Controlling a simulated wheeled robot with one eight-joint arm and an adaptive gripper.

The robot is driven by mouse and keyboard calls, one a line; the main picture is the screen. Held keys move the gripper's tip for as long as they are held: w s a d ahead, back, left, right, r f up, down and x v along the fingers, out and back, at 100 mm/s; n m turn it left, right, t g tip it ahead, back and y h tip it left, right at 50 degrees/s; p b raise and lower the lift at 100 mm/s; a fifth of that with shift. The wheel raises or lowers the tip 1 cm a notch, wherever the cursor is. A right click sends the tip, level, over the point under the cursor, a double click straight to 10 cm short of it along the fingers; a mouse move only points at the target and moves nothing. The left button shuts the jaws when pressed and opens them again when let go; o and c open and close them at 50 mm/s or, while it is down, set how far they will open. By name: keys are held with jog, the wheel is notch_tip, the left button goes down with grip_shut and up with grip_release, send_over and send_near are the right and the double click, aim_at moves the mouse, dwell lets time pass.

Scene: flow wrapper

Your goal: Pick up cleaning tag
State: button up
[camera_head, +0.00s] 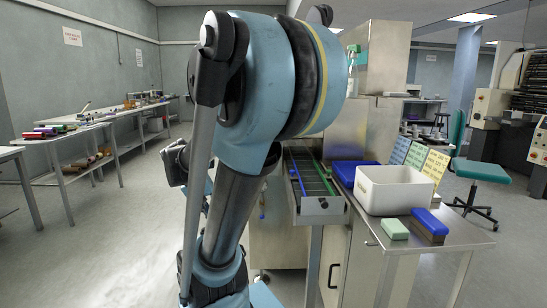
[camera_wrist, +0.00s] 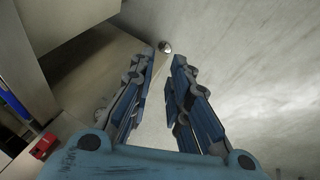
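Three standing cards, a blue one (camera_head: 400,150), a green one (camera_head: 416,155) and a yellow one (camera_head: 435,164), are at the back of the steel side table in the head view. Their print is too small to read, so I cannot tell which is the cleaning tag. No card can be made out in the wrist view. My gripper (camera_wrist: 166,62) is open and empty in the wrist view, its two blue-grey fingers apart. It points at a pale floor and a steel surface. The head view does not show the fingers clearly.
On the steel table (camera_head: 465,238) are a white bin (camera_head: 385,196), a blue tray (camera_head: 347,178), a green-white block (camera_head: 394,229) and a blue-brown brush (camera_head: 430,225). A conveyor (camera_head: 312,180) adjoins it. A teal chair (camera_head: 481,170) stands right. Floor on the left is clear.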

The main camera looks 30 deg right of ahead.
jog(key=w+d+r+m+g+h, duration=0.2)
jog(key=w+d+r+m+h, duration=0.2)
jog(key=w+d+m+h, duration=0.45)
jog(key=w+d+r+m+g+h, duration=0.1)
jog(key=w+d+r+m+h, duration=0.35)
jog(key=w+d, duration=0.95)
jog(key=d, duration=1.2)
jog(key=shift+d+m, duration=0.15)
jog(key=shift+m, duration=0.15)
grip_shut()
